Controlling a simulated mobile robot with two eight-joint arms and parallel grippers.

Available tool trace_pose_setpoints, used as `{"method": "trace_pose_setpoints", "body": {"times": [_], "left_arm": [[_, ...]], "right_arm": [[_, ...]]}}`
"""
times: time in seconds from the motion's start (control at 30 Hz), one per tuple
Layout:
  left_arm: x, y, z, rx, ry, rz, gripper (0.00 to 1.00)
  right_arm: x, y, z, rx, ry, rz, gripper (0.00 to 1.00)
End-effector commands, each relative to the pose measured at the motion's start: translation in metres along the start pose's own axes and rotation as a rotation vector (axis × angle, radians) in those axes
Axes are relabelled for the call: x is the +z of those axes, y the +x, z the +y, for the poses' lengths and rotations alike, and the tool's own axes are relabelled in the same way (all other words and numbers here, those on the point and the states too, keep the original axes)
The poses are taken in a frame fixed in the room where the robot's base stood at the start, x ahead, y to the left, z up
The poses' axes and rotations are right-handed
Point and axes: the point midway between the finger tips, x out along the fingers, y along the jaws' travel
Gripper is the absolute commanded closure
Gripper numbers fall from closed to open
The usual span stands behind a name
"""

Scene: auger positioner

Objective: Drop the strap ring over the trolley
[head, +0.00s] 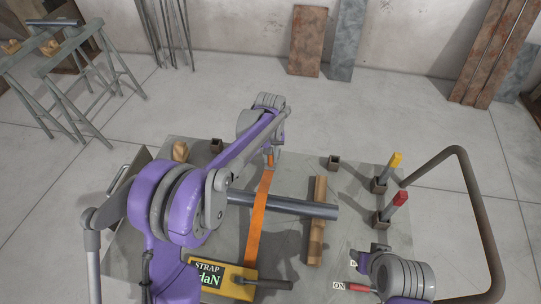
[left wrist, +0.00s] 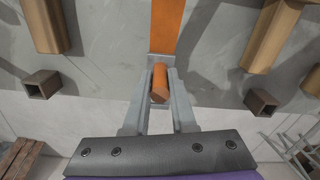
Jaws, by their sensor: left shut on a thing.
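The orange strap (head: 259,215) runs from the yellow strap gauge (head: 222,281) across a dark pipe to the far side of the grey trolley bed (head: 350,225). Its far end, the orange strap ring (left wrist: 160,84), sits between the two grey fingers of my left gripper (left wrist: 159,78). The left gripper (head: 272,160) is shut on it near the bed's far edge. The ring's exact height above the bed cannot be told. My right gripper (head: 366,260) is at the lower right, near a red lever (head: 358,287); its fingers are unclear.
The dark pipe (head: 290,206) rests near a wooden block (head: 317,222). A square socket (head: 333,162) stands at the far edge; yellow (head: 396,160) and red (head: 400,198) posts stand at right. A curved handle rail (head: 470,190) rises beyond them. Sawhorses (head: 75,75) stand back left.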

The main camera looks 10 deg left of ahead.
Motion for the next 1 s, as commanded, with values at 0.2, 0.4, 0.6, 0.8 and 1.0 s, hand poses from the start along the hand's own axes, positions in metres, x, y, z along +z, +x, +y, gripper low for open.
{"method": "trace_pose_setpoints", "body": {"times": [0.2, 0.4, 0.6, 0.8, 1.0], "left_arm": [[0.0, 0.006, 0.0, 0.0, 0.0, 0.0, 1.0], [0.0, 0.011, 0.0, 0.0, 0.0, 0.0, 1.0], [0.0, 0.016, 0.0, 0.0, 0.0, 0.0, 1.0], [0.0, 0.021, 0.0, 0.0, 0.0, 0.0, 1.0], [0.0, 0.026, 0.0, 0.0, 0.0, 0.0, 1.0]], "right_arm": [[0.003, 0.004, 0.0, 0.0, 0.0, -0.002, 0.5], [0.005, 0.007, 0.0, 0.0, 0.0, -0.003, 0.5], [0.007, 0.01, 0.0, 0.0, 0.0, -0.005, 0.5], [0.009, 0.012, 0.0, 0.0, 0.0, -0.006, 0.5], [0.011, 0.015, 0.0, 0.0, 0.0, -0.007, 0.5]]}}
